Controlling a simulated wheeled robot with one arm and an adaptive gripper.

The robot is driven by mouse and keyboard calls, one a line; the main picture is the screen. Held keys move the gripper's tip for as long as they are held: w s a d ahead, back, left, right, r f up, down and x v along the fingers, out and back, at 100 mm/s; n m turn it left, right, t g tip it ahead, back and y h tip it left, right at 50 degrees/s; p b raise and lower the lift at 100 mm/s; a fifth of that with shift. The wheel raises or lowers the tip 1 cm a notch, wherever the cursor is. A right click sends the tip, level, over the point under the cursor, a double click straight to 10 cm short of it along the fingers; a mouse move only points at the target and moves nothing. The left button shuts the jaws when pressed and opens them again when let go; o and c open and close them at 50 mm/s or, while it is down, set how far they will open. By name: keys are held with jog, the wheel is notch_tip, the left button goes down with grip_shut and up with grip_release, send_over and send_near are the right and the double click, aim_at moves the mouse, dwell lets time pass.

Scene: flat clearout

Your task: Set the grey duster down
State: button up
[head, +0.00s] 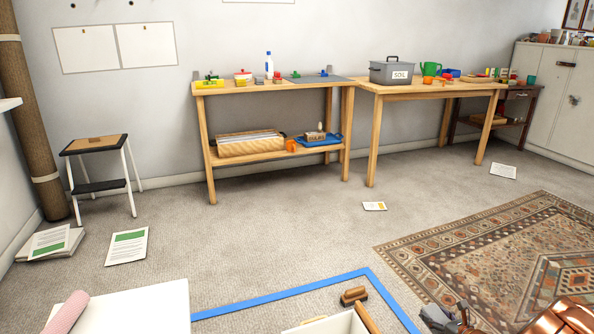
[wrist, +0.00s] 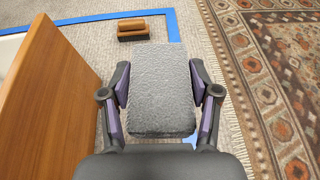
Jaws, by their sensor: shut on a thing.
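The grey duster (wrist: 161,92) is a fuzzy grey block in the middle of the wrist view. My gripper (wrist: 162,84) is shut on it, with one purple-lined finger on each side. The duster is over the floor near the blue tape and the patterned rug. I cannot tell its height above the floor. In the head view my gripper (head: 438,318) is at the bottom edge, partly cut off, and the duster is hard to make out there.
Blue tape (head: 285,293) marks an area on the carpet. A brown brush (head: 353,296) lies inside it; the wrist view shows it ahead of the duster (wrist: 133,29). A wooden panel (wrist: 50,95) stands close left of my gripper. The patterned rug (head: 500,255) lies right. Carpet behind the tape is mostly clear.

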jog(key=w+a+r, duration=0.3)
jog(key=a+r, duration=0.1)
jog(key=r, duration=0.4)
jog(key=w+a+r+p, duration=0.1)
jog(key=w+a+r, duration=0.1)
jog(key=a+r, duration=0.45)
jog(key=w+a+r, duration=0.2)
jog(key=w+r, duration=0.1)
jog(key=r, duration=0.7)
jog(key=s+a+r+p, duration=0.1)
jog(key=s+a+r, duration=0.3)
jog(key=a+r, duration=0.45)
jog(key=s+a+r, duration=0.4)
jog(key=a+r, duration=0.3)
jog(key=r, duration=0.2)
notch_tip(320, 180, up, 37)
jog(key=p, duration=3.8)
jog(key=shift+d+r, duration=0.15)
jog(key=shift+d, duration=0.15)
jog(key=shift+d, duration=0.1)
